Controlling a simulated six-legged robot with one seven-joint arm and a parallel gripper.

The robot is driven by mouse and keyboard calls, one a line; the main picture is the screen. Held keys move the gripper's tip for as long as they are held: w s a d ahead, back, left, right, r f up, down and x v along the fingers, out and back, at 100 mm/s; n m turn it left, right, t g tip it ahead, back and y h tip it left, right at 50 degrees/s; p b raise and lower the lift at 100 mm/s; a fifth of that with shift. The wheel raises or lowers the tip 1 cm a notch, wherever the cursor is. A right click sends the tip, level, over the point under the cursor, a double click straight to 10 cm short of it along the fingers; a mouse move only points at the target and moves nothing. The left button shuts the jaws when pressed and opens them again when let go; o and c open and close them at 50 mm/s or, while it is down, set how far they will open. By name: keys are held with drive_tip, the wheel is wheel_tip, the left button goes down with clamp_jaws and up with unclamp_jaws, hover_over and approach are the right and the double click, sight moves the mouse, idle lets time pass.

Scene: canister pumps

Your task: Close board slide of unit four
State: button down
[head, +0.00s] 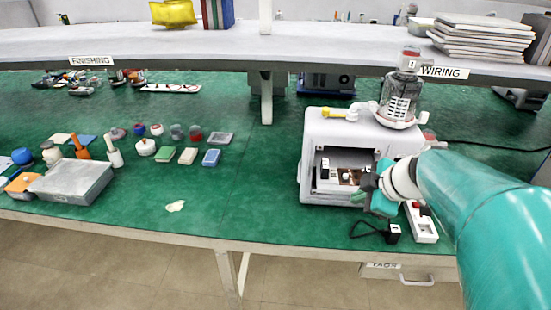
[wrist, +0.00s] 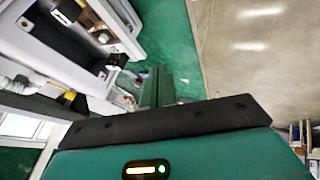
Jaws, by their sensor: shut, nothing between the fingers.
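The white pump unit (head: 313,150) stands on the green bench at the right, with a clear canister (head: 400,97) on top. Its front bay is open, and the board slide (head: 345,176), a brown board with white and dark parts, shows low in the bay. My gripper (head: 366,186) is at the right front of the bay, close to the slide's right end; I cannot tell whether they touch. The fingers are shut and empty. In the wrist view my gripper (wrist: 158,86) points past the unit's housing (wrist: 122,36). My gripper and arm hide the unit's lower right front.
A white power strip (head: 421,224) and a black plug (head: 393,233) lie at the bench's front edge below the unit. A grey box (head: 72,182) and small coloured parts sit at the left. The bench between them and the unit is mostly clear. A shelf (head: 190,45) runs above.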

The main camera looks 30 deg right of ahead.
sight(333, 174)
drive_tip(key=w+d+f, duration=0.2)
drive_tip(key=w+f, duration=0.6)
drive_tip(key=w, duration=0.1)
drive_tip(key=shift+w+d, duration=0.2)
drive_tip(key=shift+d, duration=0.05)
drive_tip(key=shift+f, duration=0.1)
drive_tip(key=w+d, duration=0.1)
drive_tip(key=w, duration=0.1)
drive_tip(key=w+d, duration=0.3)
drive_tip(key=w, duration=0.2)
drive_tip(key=shift+d, duration=0.4)
drive_tip(key=shift+a, duration=0.15)
